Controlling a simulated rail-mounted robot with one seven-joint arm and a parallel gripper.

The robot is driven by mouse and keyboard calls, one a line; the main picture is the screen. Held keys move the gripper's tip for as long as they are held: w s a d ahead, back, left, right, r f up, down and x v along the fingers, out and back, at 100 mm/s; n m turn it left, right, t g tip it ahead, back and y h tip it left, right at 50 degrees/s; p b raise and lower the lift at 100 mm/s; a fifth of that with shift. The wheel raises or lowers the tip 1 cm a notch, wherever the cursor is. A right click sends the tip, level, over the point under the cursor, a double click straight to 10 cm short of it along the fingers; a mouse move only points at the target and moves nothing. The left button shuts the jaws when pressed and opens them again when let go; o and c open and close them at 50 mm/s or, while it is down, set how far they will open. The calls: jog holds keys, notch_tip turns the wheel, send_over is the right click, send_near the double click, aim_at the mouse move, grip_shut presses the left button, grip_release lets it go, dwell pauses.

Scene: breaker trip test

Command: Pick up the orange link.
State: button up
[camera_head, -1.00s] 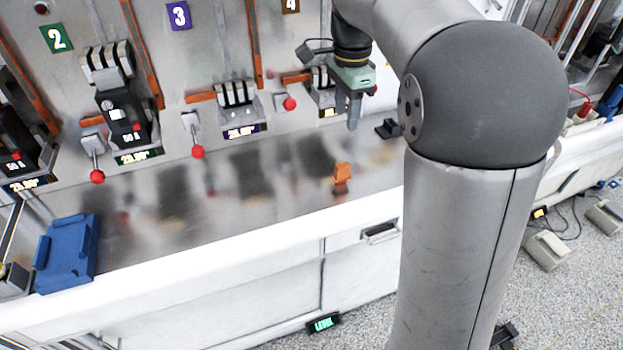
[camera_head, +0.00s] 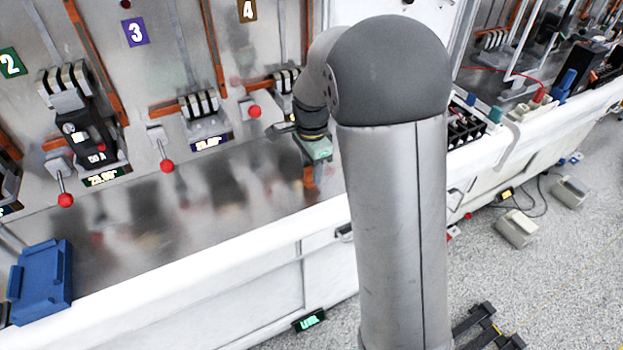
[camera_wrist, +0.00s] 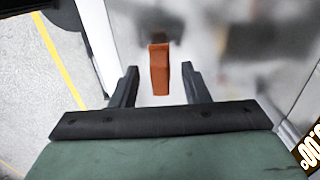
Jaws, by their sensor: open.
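The orange link (camera_wrist: 160,70) stands out on the metallic bench top in the wrist view, between and just ahead of the two fingertips. My gripper (camera_wrist: 158,72) is open, with one dark finger on each side of the link and a visible gap to each. In the head view my gripper (camera_head: 311,180) is low over the bench top near its front edge. The orange link (camera_head: 309,176) shows there only as a small patch beneath the green gripper body, mostly hidden. I cannot tell the exact height left between fingers and link.
Breaker panels with red-knobbed levers (camera_head: 166,166) line the back. A blue block (camera_head: 42,283) sits at the bench's left end. The bench top (camera_head: 215,192) between is clear. The bench's white front edge (camera_head: 200,270) runs close to my gripper.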

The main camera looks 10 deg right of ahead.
jog(key=shift+f, duration=1.05)
grip_shut()
jog(key=shift+r, duration=0.1)
